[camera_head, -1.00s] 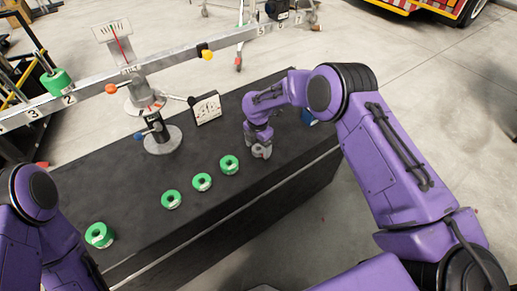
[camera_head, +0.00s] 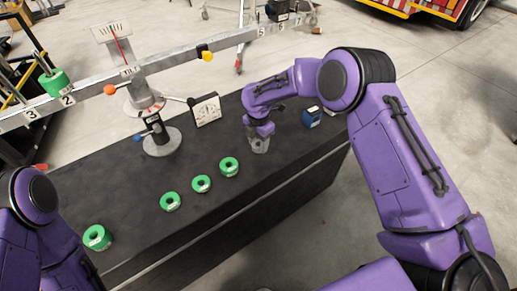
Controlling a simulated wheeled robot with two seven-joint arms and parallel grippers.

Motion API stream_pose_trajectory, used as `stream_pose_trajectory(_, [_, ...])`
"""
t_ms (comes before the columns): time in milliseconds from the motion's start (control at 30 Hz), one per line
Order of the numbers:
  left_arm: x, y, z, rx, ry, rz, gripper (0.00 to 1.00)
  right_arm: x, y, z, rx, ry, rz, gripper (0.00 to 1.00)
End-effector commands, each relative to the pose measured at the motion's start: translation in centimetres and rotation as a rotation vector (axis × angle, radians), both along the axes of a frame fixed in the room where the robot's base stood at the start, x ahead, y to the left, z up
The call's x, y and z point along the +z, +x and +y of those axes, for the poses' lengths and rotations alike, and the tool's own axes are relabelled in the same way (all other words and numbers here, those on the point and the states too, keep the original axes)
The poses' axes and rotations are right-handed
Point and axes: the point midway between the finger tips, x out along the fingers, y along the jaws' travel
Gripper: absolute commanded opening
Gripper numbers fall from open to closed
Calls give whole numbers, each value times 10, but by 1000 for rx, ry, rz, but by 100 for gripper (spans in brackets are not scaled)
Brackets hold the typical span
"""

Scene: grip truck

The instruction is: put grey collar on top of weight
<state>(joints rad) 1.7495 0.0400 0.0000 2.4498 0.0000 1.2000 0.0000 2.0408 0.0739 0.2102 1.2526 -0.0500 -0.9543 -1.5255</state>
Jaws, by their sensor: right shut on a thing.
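My right gripper (camera_head: 259,138) is over the dark table, to the right of the row of green weights. It is shut on a small grey thing, which looks like the grey collar (camera_head: 260,148); my gripper partly hides it.
A white dial box (camera_head: 206,110) stands behind the weights. A blue box (camera_head: 312,117) stands right of my right gripper. The table's front middle is clear.

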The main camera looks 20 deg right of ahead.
Motion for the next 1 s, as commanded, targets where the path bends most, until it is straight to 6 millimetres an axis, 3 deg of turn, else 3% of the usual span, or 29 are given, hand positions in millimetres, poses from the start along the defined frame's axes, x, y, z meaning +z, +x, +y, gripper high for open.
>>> stream_pose_trajectory(100, [-1,0,0,0,0,0,97,35,-28,10,6,-1,0,5])
stream_pose_trajectory(200, [-3,0,0,0,0,0,97,58,-53,18,6,-1,3,5])
stream_pose_trajectory(333, [-6,0,0,0,0,0,97,73,-89,30,5,-2,1,5])
stream_pose_trajectory(500, [-7,0,0,0,0,0,97,86,-118,40,4,-1,3,5])
stream_pose_trajectory(667, [-2,0,0,0,0,0,97,96,-128,44,2,-1,4,5])
stream_pose_trajectory(1000, [24,0,0,0,0,0,97,117,-128,44,2,-1,5,5])
